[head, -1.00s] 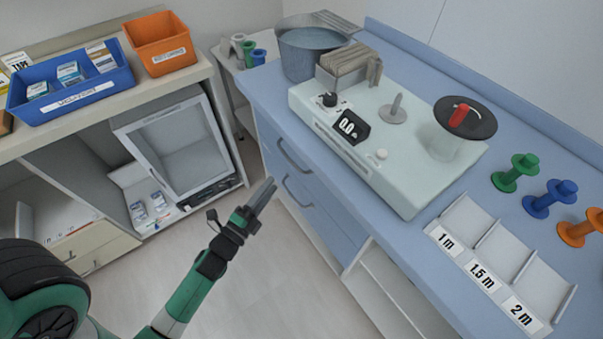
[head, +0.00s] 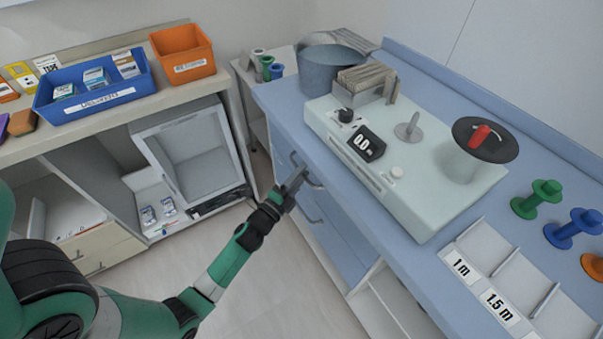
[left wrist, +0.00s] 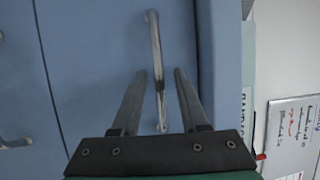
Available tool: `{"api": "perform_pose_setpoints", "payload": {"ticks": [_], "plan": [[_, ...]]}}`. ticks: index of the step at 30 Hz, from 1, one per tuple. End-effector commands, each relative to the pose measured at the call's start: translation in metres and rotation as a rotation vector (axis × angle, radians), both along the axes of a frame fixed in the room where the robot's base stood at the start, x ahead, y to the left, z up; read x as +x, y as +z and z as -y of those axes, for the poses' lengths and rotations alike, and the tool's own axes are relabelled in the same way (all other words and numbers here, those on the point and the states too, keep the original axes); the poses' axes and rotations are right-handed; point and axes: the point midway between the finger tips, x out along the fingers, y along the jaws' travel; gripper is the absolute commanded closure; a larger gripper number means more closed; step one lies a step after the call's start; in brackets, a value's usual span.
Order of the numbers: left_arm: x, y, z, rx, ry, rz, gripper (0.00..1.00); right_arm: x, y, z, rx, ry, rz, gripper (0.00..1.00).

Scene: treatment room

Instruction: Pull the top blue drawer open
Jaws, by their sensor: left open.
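The top blue drawer (head: 285,138) is shut in the front of the blue counter. Its metal bar handle (head: 317,185) is partly hidden by my left gripper (head: 297,176) in the head view. In the left wrist view the handle (left wrist: 154,45) runs between the two spread fingers of my left gripper (left wrist: 155,85), with a gap on each side. The gripper is open and not closed on the bar. I cannot tell how deep the bar sits between the fingers. My right gripper is not in view.
A lower blue drawer with its own handle (head: 312,215) is just below. A pale green device (head: 430,190) stands on the counter (head: 440,225). A shelf unit with a blue bin (head: 98,108) and an orange bin (head: 190,69) is at left. The floor between is clear.

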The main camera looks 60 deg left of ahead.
Motion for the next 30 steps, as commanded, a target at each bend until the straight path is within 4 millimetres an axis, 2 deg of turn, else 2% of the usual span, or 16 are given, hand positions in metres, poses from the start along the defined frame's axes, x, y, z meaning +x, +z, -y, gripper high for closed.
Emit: {"api": "perform_pose_setpoints", "payload": {"ticks": [7,12,14,15,30], "plan": [[0.0011,-0.0001,-0.0006,0.000,0.000,-0.001,0.56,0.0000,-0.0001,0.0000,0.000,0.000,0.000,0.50],[0.0010,0.0000,-0.0005,0.000,0.000,0.000,0.87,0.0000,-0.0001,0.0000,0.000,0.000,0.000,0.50],[0.0008,0.0000,-0.0006,0.000,0.000,0.000,0.98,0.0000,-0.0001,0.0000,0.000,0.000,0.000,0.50],[0.0008,0.0000,-0.0006,0.000,0.000,0.000,1.00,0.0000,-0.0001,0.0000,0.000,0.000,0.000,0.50],[0.0007,0.0000,-0.0005,0.000,0.000,0.000,1.00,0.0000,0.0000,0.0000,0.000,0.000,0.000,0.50]]}}
